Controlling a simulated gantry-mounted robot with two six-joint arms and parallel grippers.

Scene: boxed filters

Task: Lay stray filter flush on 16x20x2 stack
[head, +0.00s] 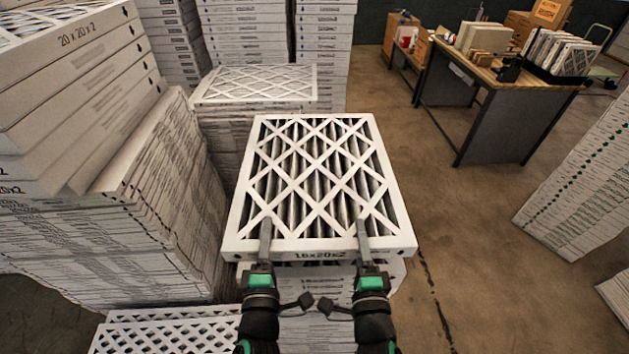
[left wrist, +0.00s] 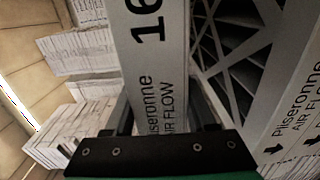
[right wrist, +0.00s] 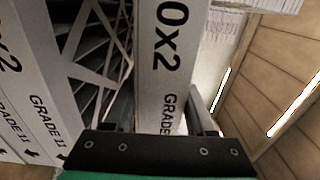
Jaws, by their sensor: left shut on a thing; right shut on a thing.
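The stray filter (head: 312,180) is a white-framed panel with a diamond lattice, marked 16x20x2 on its near edge. It is over the 16x20x2 stack (head: 322,284), which shows below that edge and at its right. My left gripper (head: 264,240) and right gripper (head: 364,240) are shut on the near edge, side by side. The edge also shows between the fingers in the left wrist view (left wrist: 152,60) and right wrist view (right wrist: 162,60). Both wrist views show lattice between this edge and the stack's printed edges (left wrist: 296,115). I cannot tell whether the filter touches the stack.
Tall filter stacks (head: 70,110) crowd the left. A lower stack (head: 255,84) stands behind. Latticed filters (head: 165,332) lie at the lower left. A workbench (head: 500,80) stands at the back right, and another stack (head: 580,185) at the far right. Floor between is open.

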